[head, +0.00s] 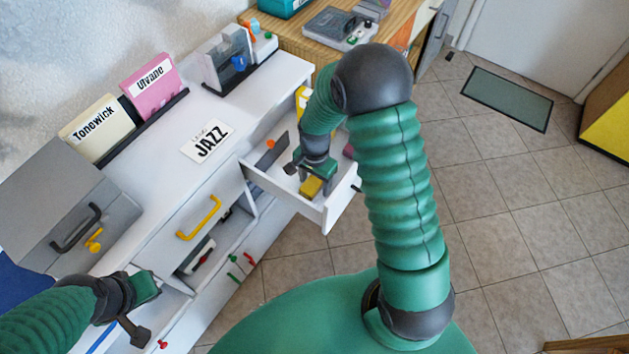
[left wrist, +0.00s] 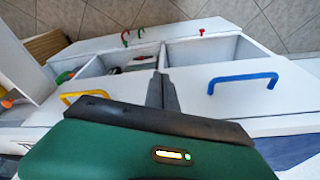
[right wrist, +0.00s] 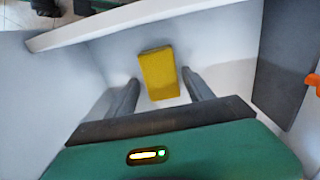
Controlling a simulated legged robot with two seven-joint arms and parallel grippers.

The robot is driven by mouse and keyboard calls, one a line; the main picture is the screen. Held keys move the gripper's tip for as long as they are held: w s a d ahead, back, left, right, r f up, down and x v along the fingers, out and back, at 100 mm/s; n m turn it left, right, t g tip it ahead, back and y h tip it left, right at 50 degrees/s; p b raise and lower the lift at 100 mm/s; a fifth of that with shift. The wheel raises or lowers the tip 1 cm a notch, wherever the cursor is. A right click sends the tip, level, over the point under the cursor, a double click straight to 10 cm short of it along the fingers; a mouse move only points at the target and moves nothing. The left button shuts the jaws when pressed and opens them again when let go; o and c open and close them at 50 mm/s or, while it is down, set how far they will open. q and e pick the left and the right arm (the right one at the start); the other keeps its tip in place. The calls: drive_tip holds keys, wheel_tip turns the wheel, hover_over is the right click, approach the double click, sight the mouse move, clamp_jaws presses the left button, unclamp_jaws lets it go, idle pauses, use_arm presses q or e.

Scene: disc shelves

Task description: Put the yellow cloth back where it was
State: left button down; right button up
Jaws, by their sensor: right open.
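The yellow cloth (head: 311,187) lies as a small folded yellow block on the floor of the open white drawer (head: 312,208), near its front. My right gripper (head: 303,177) reaches down into this drawer and is open. In the right wrist view, the yellow cloth (right wrist: 158,72) shows between and just beyond its two spread fingers; I cannot tell whether they touch it. My left gripper (head: 140,328) is over the lower left of the cabinet, away from the cloth. Its fingers (left wrist: 162,90) are together in the left wrist view, with nothing visible between them.
A dark divider (right wrist: 284,62) stands in the drawer beside the gripper, with an orange knob (right wrist: 313,82). The cabinet top holds a JAZZ sign (head: 208,142), Tonewick (head: 96,128) and Ulvane (head: 152,87) sleeves and a grey box (head: 55,205). A closed drawer has a yellow handle (head: 200,218).

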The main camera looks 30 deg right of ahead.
sight(315, 181)
wheel_tip(315, 181, up, 12)
drive_tip(key=p, duration=0.3)
drive_tip(key=shift+r, duration=0.2)
